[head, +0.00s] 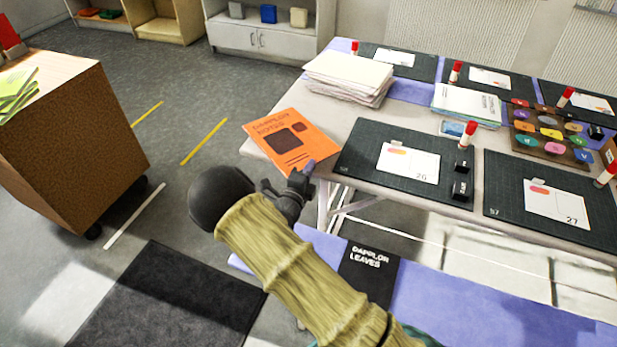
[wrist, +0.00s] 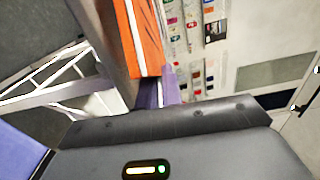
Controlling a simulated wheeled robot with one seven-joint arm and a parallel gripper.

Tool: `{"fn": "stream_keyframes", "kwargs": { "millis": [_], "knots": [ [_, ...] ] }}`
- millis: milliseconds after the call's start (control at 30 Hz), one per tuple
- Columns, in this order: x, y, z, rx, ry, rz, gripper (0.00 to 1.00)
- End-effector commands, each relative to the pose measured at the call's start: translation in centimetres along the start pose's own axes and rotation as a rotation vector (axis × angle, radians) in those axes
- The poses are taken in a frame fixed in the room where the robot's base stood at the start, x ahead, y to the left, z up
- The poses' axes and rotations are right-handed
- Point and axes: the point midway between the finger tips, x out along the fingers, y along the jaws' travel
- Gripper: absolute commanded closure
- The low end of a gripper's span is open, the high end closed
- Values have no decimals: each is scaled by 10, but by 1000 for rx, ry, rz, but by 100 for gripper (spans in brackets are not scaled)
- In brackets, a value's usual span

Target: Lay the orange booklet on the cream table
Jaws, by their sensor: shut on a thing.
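The orange booklet (head: 312,149), with dark printing on its cover, is at the near left corner of the cream table (head: 335,113). Part of it sticks out past the table's left edge; whether it touches the tabletop I cannot tell. My gripper (head: 305,171) is shut on the booklet's near edge, with a purple fingertip showing. In the wrist view the booklet (wrist: 147,42) is seen edge-on, as an orange and white strip running up from the purple fingers of my gripper (wrist: 160,88).
A stack of pale paper (head: 348,75) stands behind the booklet. A dark green mat (head: 365,155) with a card lies to its right, with several red-capped sticks beyond. A black "Dapplor Leaves" booklet (head: 368,272) lies on a purple surface below. A brown cabinet (head: 70,135) stands at left.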

Motion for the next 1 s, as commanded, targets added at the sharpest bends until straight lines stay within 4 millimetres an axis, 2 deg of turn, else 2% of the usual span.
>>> {"fn": "stream_keyframes", "kwargs": {
  "millis": [233, 500, 1000],
  "knots": [
    [0, 3, 0, 0, 1, 0, 100],
    [0, 36, -2, -1, 1, -1, 100],
    [0, 42, -1, 1, 0, -1, 100]
  ]
}}
